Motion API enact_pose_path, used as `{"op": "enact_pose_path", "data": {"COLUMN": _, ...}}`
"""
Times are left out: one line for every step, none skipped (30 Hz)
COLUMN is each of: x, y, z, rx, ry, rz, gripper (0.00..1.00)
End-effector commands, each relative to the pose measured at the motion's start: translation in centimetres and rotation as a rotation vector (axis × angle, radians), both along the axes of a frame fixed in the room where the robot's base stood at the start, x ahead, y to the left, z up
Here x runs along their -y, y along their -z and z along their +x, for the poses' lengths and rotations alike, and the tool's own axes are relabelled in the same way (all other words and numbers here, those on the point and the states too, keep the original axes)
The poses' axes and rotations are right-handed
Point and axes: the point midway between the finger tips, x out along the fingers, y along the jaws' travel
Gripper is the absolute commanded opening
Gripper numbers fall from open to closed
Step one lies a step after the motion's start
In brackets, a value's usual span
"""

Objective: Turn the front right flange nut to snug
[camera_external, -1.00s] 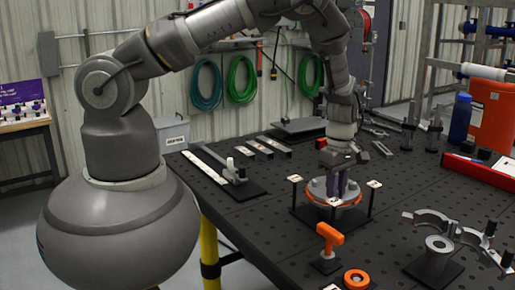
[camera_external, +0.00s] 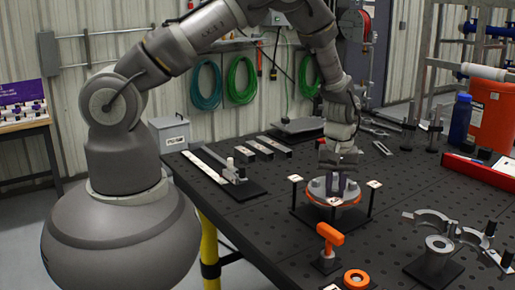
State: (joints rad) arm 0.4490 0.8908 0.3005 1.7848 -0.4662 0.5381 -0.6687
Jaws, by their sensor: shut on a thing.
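A round grey flange (camera_external: 318,188) with an orange ring (camera_external: 352,197) sits on a dark square base on the perforated black table. Posts with white tops stand around it. My gripper (camera_external: 338,186) points down over the flange, with its fingers low at the flange top. It is shut on a flange nut, which the fingers hide. The picture is too small to show the nut or how far it is turned.
An orange-handled tool (camera_external: 330,236) on a stand and an orange ring (camera_external: 357,280) are in front of the flange. A clamp-like grey fixture (camera_external: 440,222) stands to the right. Flat bars (camera_external: 262,150) and a small fixture (camera_external: 238,178) lie to the left. A red tray (camera_external: 482,169) is at the far right.

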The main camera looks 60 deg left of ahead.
Motion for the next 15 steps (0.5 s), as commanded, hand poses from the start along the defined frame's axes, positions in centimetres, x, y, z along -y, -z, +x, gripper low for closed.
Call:
{"op": "enact_pose_path", "data": {"x": 0.02, "y": -0.01, "z": 0.18, "rx": 0.006, "ry": 0.042, "rz": -0.002, "gripper": 0.00}}
{"op": "enact_pose_path", "data": {"x": -0.01, "y": -0.01, "z": 0.18, "rx": 0.006, "ry": 0.068, "rz": -0.002, "gripper": 0.00}}
{"op": "enact_pose_path", "data": {"x": -0.06, "y": -0.01, "z": 0.19, "rx": 0.006, "ry": 0.107, "rz": -0.001, "gripper": 0.00}}
{"op": "enact_pose_path", "data": {"x": -0.03, "y": -0.03, "z": 0.18, "rx": 0.006, "ry": 0.136, "rz": -0.002, "gripper": 0.00}}
{"op": "enact_pose_path", "data": {"x": -0.03, "y": -0.04, "z": 0.19, "rx": 0.007, "ry": 0.164, "rz": -0.001, "gripper": 0.00}}
{"op": "enact_pose_path", "data": {"x": -0.05, "y": -0.06, "z": 0.20, "rx": 0.008, "ry": 0.202, "rz": -0.002, "gripper": 0.00}}
{"op": "enact_pose_path", "data": {"x": -0.08, "y": -0.06, "z": 0.19, "rx": 0.008, "ry": 0.231, "rz": -0.001, "gripper": 0.00}}
{"op": "enact_pose_path", "data": {"x": -0.09, "y": -0.06, "z": 0.18, "rx": 0.008, "ry": 0.257, "rz": -0.002, "gripper": 0.00}}
{"op": "enact_pose_path", "data": {"x": -0.10, "y": -0.06, "z": 0.17, "rx": 0.008, "ry": 0.295, "rz": -0.001, "gripper": 0.00}}
{"op": "enact_pose_path", "data": {"x": -0.11, "y": -0.06, "z": 0.16, "rx": 0.008, "ry": 0.322, "rz": -0.001, "gripper": 0.00}}
{"op": "enact_pose_path", "data": {"x": -0.12, "y": -0.07, "z": 0.17, "rx": 0.008, "ry": 0.348, "rz": -0.001, "gripper": 0.00}}
{"op": "enact_pose_path", "data": {"x": -0.13, "y": -0.09, "z": 0.17, "rx": 0.008, "ry": 0.384, "rz": -0.001, "gripper": 0.00}}
{"op": "enact_pose_path", "data": {"x": -0.15, "y": -0.11, "z": 0.16, "rx": 0.008, "ry": 0.407, "rz": -0.002, "gripper": 0.00}}
{"op": "enact_pose_path", "data": {"x": -0.18, "y": -0.13, "z": 0.16, "rx": 0.008, "ry": 0.433, "rz": 0.000, "gripper": 0.00}}
{"op": "enact_pose_path", "data": {"x": -0.17, "y": -0.14, "z": 0.16, "rx": 0.008, "ry": 0.464, "rz": -0.001, "gripper": 0.00}}
